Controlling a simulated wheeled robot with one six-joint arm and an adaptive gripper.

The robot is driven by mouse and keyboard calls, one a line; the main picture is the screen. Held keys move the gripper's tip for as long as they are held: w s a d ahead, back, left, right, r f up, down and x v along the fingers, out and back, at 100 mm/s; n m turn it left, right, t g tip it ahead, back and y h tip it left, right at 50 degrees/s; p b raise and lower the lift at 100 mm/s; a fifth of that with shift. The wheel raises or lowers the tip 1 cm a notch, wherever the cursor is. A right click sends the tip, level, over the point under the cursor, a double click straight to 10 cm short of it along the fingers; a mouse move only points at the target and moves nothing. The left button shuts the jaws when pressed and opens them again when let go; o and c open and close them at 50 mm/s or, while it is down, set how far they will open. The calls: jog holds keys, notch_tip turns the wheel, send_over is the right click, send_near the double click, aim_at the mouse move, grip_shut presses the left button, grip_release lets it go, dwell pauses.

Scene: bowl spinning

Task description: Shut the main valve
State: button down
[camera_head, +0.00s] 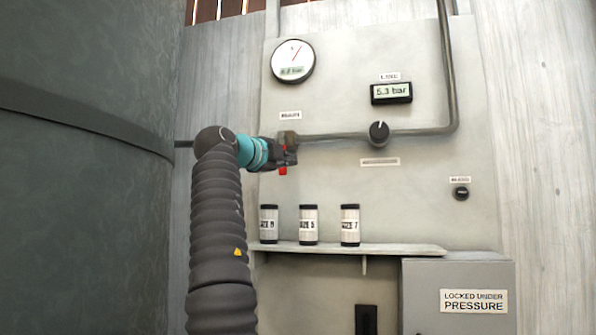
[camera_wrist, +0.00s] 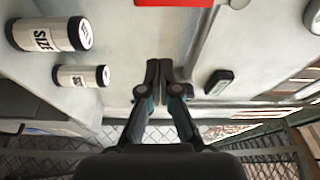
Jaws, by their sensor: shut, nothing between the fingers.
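The main valve has a brass-coloured body (camera_head: 289,138) on the pipe and a red handle (camera_head: 283,170) that hangs roughly straight down in the head view. In the wrist view a red piece, apparently this handle (camera_wrist: 174,3), is cut off at the top edge. My gripper (camera_head: 291,156) is at the handle in the head view and covers part of it. In the wrist view my gripper (camera_wrist: 159,64) has its fingers together with nothing between them. The red piece lies beyond the fingertips, and I cannot tell whether they touch it.
A pipe (camera_head: 340,135) runs right from the valve past a black knob (camera_head: 378,133). Above are a round gauge (camera_head: 293,62) and a display reading 5.3 bar (camera_head: 391,92). Several labelled cylinders (camera_head: 308,225) stand on a shelf (camera_head: 400,250) below. A large dark tank (camera_head: 80,200) fills the left.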

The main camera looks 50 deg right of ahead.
jog(key=a+b, duration=0.1)
jog(key=a, duration=0.3)
jog(key=s+d+r+m+g+p, duration=0.2)
jog(key=s+d+r, duration=0.1)
jog(key=s, duration=0.4)
jog(key=s+d+r+m+g+p, duration=0.1)
jog(key=s+d+r+g+p, duration=0.15)
jog(key=s, duration=0.55)
jog(key=s+d+f+n+t+y+p, duration=0.4)
jog(key=s+d+f+t+y, duration=0.15)
jog(key=d, duration=0.25)
jog(key=w+a+n+t+y+p, duration=0.2)
jog(key=w+a+n+t+y, duration=0.4)
jog(key=w+n+t, duration=0.6)
jog(key=w+d+t+p, duration=0.2)
jog(key=w, duration=0.9)
jog(key=shift+d+m, duration=0.2)
jog(key=shift+m, duration=0.2)
